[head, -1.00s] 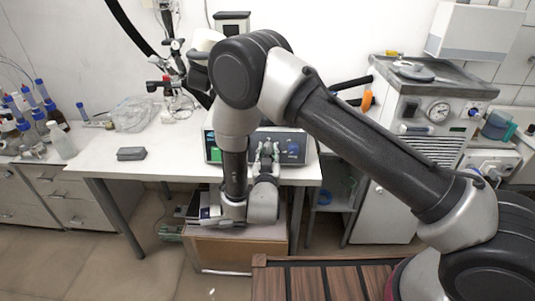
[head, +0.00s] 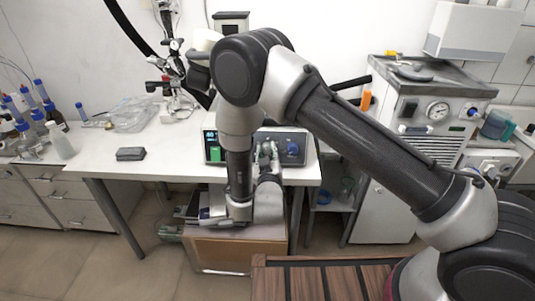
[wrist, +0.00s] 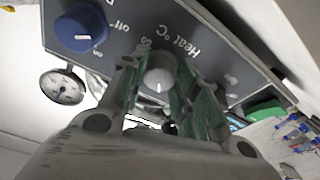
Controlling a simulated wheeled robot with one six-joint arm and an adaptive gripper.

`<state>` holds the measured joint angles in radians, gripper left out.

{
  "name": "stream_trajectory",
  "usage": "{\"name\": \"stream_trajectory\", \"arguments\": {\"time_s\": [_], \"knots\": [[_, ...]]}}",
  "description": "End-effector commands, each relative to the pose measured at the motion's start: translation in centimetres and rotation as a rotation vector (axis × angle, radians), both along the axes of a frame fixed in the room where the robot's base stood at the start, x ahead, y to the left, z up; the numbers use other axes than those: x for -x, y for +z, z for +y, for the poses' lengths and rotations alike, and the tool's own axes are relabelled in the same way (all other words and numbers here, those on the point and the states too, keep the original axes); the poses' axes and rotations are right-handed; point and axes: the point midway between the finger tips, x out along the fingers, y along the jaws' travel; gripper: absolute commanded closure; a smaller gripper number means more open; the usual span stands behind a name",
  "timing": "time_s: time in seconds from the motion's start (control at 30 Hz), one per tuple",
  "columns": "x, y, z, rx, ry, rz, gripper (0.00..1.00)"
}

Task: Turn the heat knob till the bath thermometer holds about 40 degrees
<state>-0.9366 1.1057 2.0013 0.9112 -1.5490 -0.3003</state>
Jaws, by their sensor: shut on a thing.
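The grey heat knob (wrist: 159,78) sits on a dark panel beside the printed words "Heat °C" in the wrist view. My gripper (wrist: 158,62) has one green-padded finger on each side of it and is shut on it. A small light mark shows on the knob. In the head view my gripper (head: 266,152) is at the front of the grey instrument (head: 292,137) on the bench, and the knob is hidden there. A round dial (wrist: 62,87) shows in the wrist view, its reading too small to make out. I cannot tell whether it is the bath thermometer.
A blue on/off knob (wrist: 82,28) is close beside my gripper on the panel. A lit green display (head: 213,148) is at the instrument's left. A floor unit with a gauge (head: 438,110) stands to the right.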

Motion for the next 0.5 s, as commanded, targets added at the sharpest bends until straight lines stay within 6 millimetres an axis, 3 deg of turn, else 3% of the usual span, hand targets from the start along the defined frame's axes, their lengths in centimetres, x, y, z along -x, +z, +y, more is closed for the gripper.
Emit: {"name": "stream_trajectory", "arguments": {"time_s": [0.03,0.13,0.17,0.5], "knots": [[0.04,-0.06,0.0,0.001,0.0,0.002,0.67],[0.04,-0.05,0.0,0.0,0.001,0.001,0.49],[0.03,-0.05,0.0,0.0,0.001,0.001,0.47],[0.34,-0.04,0.03,0.0,0.001,0.001,0.47]]}}
